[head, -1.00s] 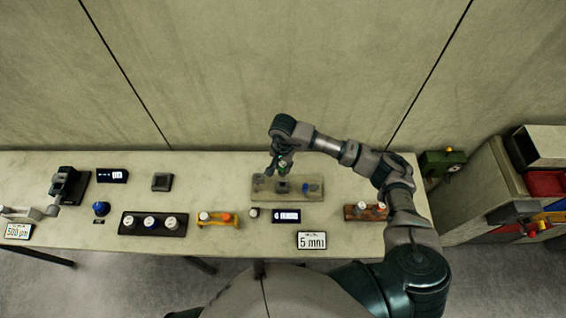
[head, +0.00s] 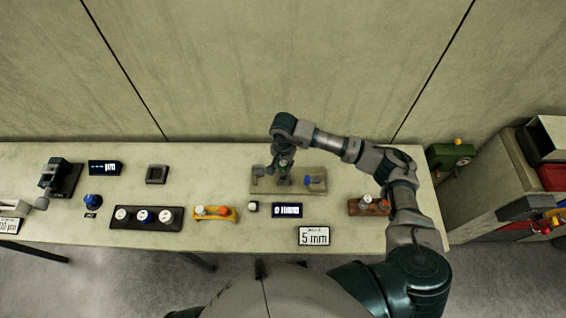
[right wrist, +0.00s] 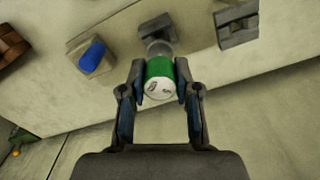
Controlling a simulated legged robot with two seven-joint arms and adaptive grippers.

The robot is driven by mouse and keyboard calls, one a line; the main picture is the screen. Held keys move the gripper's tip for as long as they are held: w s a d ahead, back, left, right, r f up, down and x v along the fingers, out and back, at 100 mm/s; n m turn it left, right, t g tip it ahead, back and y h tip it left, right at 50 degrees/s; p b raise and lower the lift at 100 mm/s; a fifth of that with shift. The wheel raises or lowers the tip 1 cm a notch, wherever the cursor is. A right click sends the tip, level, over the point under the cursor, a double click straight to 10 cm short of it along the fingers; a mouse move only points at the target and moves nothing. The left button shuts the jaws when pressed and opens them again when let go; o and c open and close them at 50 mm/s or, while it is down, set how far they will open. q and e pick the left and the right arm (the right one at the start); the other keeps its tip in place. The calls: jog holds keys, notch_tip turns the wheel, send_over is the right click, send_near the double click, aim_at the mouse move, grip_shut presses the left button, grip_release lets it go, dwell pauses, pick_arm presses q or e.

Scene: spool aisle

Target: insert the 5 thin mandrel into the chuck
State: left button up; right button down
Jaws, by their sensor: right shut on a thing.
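My right gripper (head: 283,172) is over the pale fixture plate (head: 262,186) in the head view. In the right wrist view, the gripper (right wrist: 160,84) is shut on a green cylinder (right wrist: 159,68) with a white, dark-marked end cap. The far end of the cylinder meets a grey round part at the middle block (right wrist: 157,27); I cannot tell whether it is inside or only lined up. A block with a blue piece (right wrist: 93,54) and a grey slotted block (right wrist: 237,21) flank it. I cannot tell for sure which block is the chuck. My left gripper is not in view.
A "5 mm" sign (head: 313,236) and a small display (head: 287,210) stand in front of the plate. A dark rack (head: 146,217) with white-capped pieces, a yellow rack (head: 215,214) and a brown rack (head: 355,207) line the bench.

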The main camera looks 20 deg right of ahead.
aim_at(283, 169)
jog(key=shift+b, duration=0.5)
dwell(0.9)
jog(key=shift+s, duration=0.1)
dwell(0.7)
jog(key=shift+b, duration=0.55)
jog(key=shift+f+b, duration=1.85)
